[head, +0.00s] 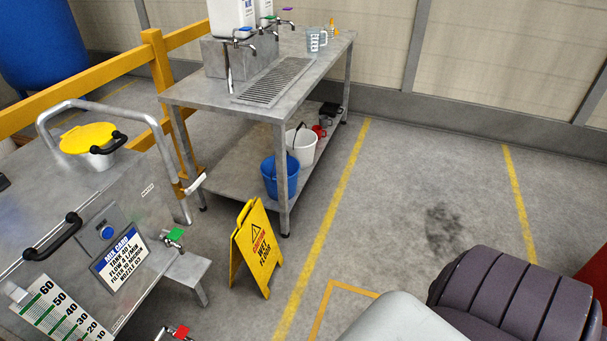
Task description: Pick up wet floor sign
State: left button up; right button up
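The yellow wet floor sign (257,248) stands upright and open as an A-frame on the grey floor, near the lower middle of the head view. Its front panel shows a warning triangle and black lettering reading "WET FLOOR". It stands between the metal tank unit on the left and the near leg of the steel table. Nothing covers its front panel. Neither of my grippers shows in this view.
A steel table (184,92) holds white containers with taps and a jug (316,40). Blue (281,180) and white (302,148) buckets sit on its lower shelf. The metal tank unit (150,215) has a yellow lid (88,137).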

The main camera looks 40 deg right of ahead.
aim_at(253, 240)
jog(key=z, duration=0.85)
